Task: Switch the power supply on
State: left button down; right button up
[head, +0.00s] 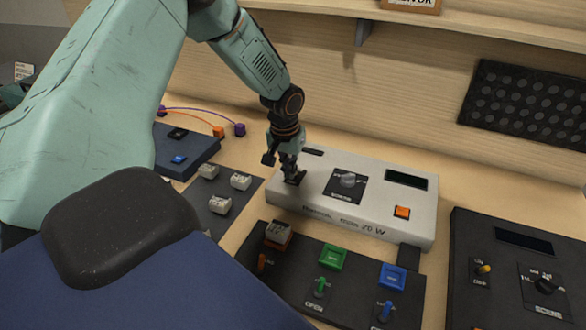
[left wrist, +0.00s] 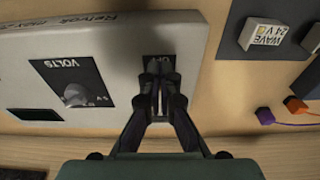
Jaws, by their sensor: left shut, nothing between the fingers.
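The power supply (head: 372,205) is a long pale grey box on the bench, with a dial (head: 348,181), a dark display and an orange block on its top. It also fills the upper left of the left wrist view (left wrist: 122,42). A small black switch plate (left wrist: 159,62) lies at one end of its top. My left gripper (head: 291,177) is shut and empty, pointing down with its fingertips (left wrist: 160,72) at or just above this plate. The fingers hide most of the switch, so its position and any contact cannot be told. My right gripper is not in view.
A dark panel (head: 345,262) with green and blue blocks and small levers stands in front of the supply. Several pale labelled blocks (head: 241,181) sit on a dark mat to the left. Another dark console (head: 515,235) stands at right. A wooden wall is behind.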

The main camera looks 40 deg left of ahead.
pick_arm(q)
jog(key=shift+w+a+b, duration=0.15)
jog(key=shift+w+b, duration=0.3)
jog(key=shift+w+a+f, duration=0.1)
jog(key=shift+w, duration=0.35)
jog(key=shift+s+r, duration=0.1)
jog(key=shift+r, duration=0.15)
notch_tip(320, 180, up, 7)
jog(key=p, duration=0.7)
jog(key=shift+s+f, duration=0.15)
jog(key=shift+s, duration=0.25)
jog(key=shift+w, duration=0.1)
